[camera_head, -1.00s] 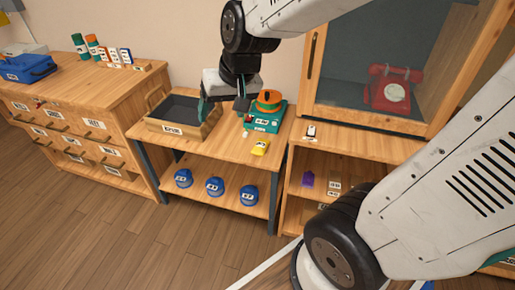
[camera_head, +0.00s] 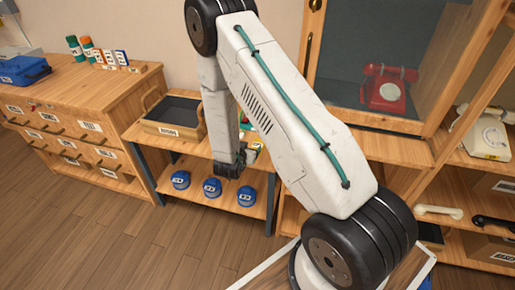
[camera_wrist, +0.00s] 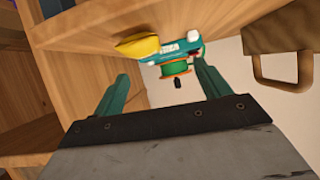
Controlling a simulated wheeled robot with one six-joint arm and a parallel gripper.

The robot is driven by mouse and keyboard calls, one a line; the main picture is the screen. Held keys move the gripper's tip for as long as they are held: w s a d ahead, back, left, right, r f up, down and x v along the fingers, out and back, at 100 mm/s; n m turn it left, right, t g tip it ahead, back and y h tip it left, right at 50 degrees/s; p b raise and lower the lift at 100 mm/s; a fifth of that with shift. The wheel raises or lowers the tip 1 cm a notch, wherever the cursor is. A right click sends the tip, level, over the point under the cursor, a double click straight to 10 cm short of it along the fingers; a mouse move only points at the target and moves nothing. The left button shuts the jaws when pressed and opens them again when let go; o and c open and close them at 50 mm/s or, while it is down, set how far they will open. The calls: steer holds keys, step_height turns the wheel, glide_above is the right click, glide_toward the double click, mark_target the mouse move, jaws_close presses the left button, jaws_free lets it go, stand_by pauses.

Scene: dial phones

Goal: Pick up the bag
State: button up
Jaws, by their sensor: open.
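Nothing in the current views is clearly recognisable as a bag. A small yellow item (camera_wrist: 138,47), possibly the bag, lies on the wooden table near its edge in the wrist view; in the head view my arm hides it. My gripper (camera_wrist: 163,70) is open, its two teal fingers apart with nothing held between them. The yellow item lies beyond the fingertips, towards the left finger. A teal device with an orange round part (camera_wrist: 178,62) is beside it, also beyond the fingertips.
A wooden tray (camera_head: 165,131) stands on the table; its handle shows in the wrist view (camera_wrist: 285,75). Blue round items (camera_head: 212,188) sit on the lower shelf. A red phone (camera_head: 388,90) is in the glass-fronted cabinet, with a cream phone (camera_head: 487,135) at right.

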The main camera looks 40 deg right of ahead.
mark_target(257, 146)
steer(key=shift+s+d+f+h, duration=0.5)
steer(key=shift+s+d+f, duration=0.15)
steer(key=shift+f, duration=0.2)
steer(key=x, duration=0.7)
steer(key=shift+w+d+f, duration=0.1)
steer(key=shift+d+f, duration=0.15)
steer(key=c, duration=1.1)
